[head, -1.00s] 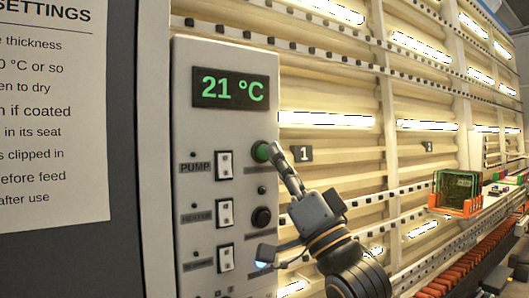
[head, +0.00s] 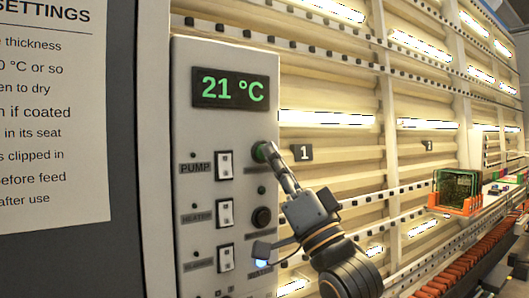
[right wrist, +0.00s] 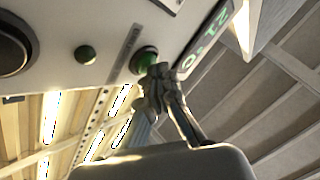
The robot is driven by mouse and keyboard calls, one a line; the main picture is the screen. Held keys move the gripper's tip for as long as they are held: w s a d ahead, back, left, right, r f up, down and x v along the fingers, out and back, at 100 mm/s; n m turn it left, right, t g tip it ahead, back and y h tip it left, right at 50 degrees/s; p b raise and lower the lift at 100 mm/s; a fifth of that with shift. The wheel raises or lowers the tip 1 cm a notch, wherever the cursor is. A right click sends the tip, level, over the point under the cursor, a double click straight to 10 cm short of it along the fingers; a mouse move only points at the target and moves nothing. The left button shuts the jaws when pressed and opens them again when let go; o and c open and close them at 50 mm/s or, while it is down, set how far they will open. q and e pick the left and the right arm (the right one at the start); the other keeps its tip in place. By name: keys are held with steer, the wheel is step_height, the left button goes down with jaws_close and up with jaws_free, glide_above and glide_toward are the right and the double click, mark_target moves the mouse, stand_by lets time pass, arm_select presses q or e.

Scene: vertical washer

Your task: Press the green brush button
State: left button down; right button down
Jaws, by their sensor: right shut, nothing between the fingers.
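The green brush button (head: 258,152) is a round button on the light grey control panel, below and right of the 21 °C display (head: 231,89). My right gripper (head: 270,150) is shut and empty, with its fingertips at the button's right side in the head view. They partly cover it and seem to touch it; how far it is pushed in cannot be told. The right wrist view also shows the green button (right wrist: 143,58) with the fingertips (right wrist: 158,72) right by its edge. My left gripper is not in view.
Below the button are a small green lamp (head: 262,190) and a black knob (head: 261,217). White rocker switches, such as the pump switch (head: 225,165), stand to the left. An orange rack (head: 458,202) stands far right.

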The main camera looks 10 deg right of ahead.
steer(key=shift+w, duration=0.2)
steer(key=shift+s, duration=0.2)
stand_by(0.4)
steer(key=shift+s+d, duration=0.2)
steer(key=shift+s, duration=0.4)
steer(key=s, duration=0.1)
steer(key=s+d, duration=0.1)
steer(key=s, duration=0.2)
steer(key=shift+s+d+p, duration=0.35)
steer(key=shift+f, duration=0.1)
stand_by(0.5)
